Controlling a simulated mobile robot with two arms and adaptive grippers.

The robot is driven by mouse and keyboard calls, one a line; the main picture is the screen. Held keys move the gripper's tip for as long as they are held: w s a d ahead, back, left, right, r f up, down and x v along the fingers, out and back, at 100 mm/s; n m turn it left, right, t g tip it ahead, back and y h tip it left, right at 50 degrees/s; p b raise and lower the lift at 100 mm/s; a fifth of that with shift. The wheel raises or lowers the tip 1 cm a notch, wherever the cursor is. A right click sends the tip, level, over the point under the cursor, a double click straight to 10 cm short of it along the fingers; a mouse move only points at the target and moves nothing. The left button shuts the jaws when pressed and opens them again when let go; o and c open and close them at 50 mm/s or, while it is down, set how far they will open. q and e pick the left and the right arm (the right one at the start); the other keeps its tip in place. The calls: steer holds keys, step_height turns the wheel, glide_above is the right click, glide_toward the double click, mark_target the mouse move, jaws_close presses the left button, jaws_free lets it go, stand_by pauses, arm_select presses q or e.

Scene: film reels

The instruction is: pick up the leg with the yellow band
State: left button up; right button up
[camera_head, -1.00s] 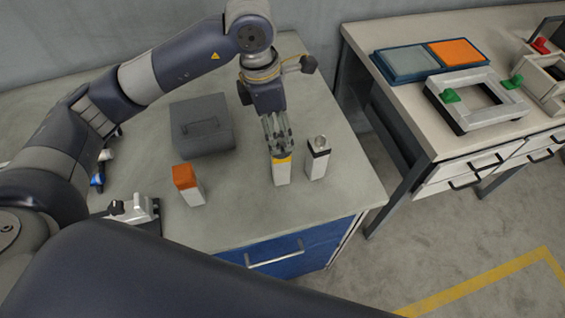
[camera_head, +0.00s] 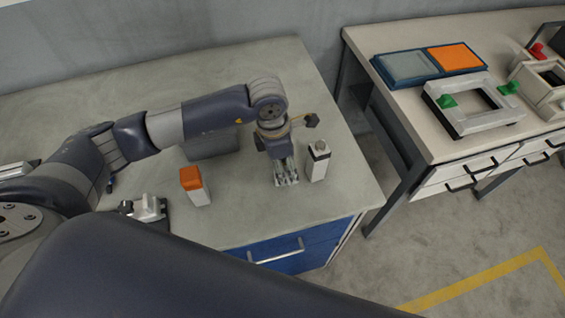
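My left gripper (camera_head: 287,180) points down low over the near right part of the grey worktop. The leg with the yellow band does not show now; its earlier place is covered by my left gripper. I cannot tell whether the fingers are shut on it. A pale leg with a black band (camera_head: 317,165) stands upright just right of my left gripper. My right gripper is not in view.
A metal fixture (camera_head: 146,207) sits at the worktop's near edge. A second bench (camera_head: 435,143) at the right bears a blue tray (camera_head: 385,56) and pale frames (camera_head: 470,108). A floor gap separates the benches.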

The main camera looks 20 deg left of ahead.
arm_select(q)
steer(key=c, duration=1.3)
steer(key=shift+c, duration=0.2)
steer(key=shift+r, duration=0.1)
